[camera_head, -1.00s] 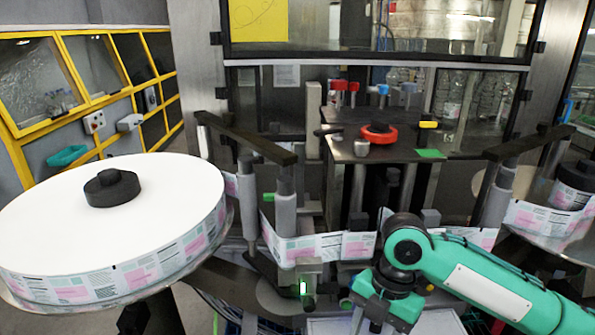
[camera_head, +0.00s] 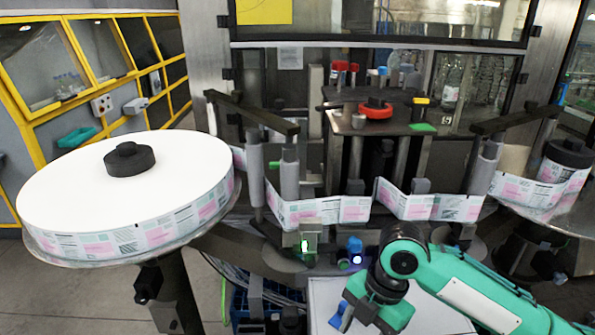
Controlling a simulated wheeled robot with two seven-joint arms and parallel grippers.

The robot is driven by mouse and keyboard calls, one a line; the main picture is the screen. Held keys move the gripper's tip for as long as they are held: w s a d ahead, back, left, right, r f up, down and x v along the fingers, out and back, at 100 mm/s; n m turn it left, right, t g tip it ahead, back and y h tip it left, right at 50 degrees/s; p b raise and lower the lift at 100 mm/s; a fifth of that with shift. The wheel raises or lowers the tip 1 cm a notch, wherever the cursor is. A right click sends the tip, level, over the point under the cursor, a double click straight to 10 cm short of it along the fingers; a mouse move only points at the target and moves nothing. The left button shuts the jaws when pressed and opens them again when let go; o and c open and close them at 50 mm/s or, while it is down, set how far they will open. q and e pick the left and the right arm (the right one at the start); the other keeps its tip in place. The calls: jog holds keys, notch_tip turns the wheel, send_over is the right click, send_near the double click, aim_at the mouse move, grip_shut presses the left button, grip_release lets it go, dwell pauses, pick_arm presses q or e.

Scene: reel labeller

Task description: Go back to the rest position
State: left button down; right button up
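My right arm comes in from the lower right, green with a black joint. Its gripper (camera_head: 352,315) hangs low over a white surface, in front of the labeller; its fingers are too small and hidden to tell open from shut. My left gripper and arm are not in the picture. The large white reel (camera_head: 80,185) lies on its round plate at the left with a black hub (camera_head: 129,158) on top. The printed label strip (camera_head: 320,211) runs from it past the rollers. A smaller reel (camera_head: 562,185) with a black hub stands at the right.
A red ring (camera_head: 375,111) sits on the dark machine top (camera_head: 400,127). A small block with a green light (camera_head: 304,245) and a blue part (camera_head: 355,250) stand below the strip. The white surface (camera_head: 325,292) lies under my gripper. Floor shows at lower left.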

jog(key=s+a+f+m+t+y, duration=0.3)
jog(key=s+f+m+t, duration=0.15)
jog(key=f+m, duration=0.6)
jog(key=s+d+f+m+h, duration=0.3)
jog(key=s+d+f+m, duration=0.1)
jog(key=s+d+m, duration=0.25)
jog(key=s+d+f+m+h, duration=0.3)
jog(key=s+d+f+m, duration=0.1)
jog(key=s+d+m, duration=0.3)
jog(key=s+f+x, duration=0.1)
jog(key=s+x, duration=0.2)
jog(key=x, duration=1.1)
jog(key=s+f+x, duration=0.1)
jog(key=s+x, duration=0.2)
jog(key=x, duration=1.2)
jog(key=s+d+f+g, duration=0.1)
jog(key=s+f, duration=0.9)
jog(key=s+d+f+g, duration=0.1)
jog(key=s+d+f, duration=0.1)
jog(key=s+f, duration=0.8)
jog(key=shift+d+f, duration=0.35)
jog(key=shift+f, duration=0.05)
